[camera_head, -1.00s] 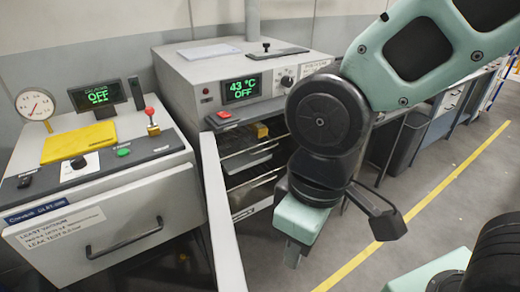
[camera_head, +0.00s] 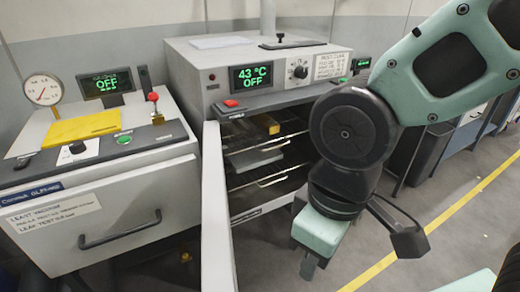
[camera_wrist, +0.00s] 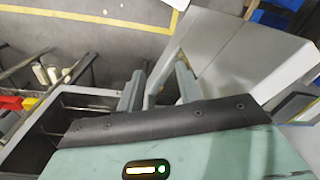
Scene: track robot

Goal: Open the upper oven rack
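The oven (camera_head: 215,92) has a grey body and a green display reading 43 °C OFF. Its door (camera_head: 214,215) stands open, swung out at the left of the opening. Inside are wire racks: the upper rack (camera_head: 284,144), near a grey tray and a yellow-brown item, and a lower rack (camera_head: 282,177). Both appear pushed in; my arm hides their right ends. My gripper (camera_head: 308,268) points down in front of the oven opening, right of the door and apart from the racks. In the wrist view its fingers (camera_wrist: 158,90) are spread with nothing visible between them.
A vacuum unit with a drawer handle (camera_head: 120,232), a gauge (camera_head: 42,90) and a yellow pad (camera_head: 84,127) stands left of the door. Open floor (camera_head: 440,215) with a yellow line lies to the right.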

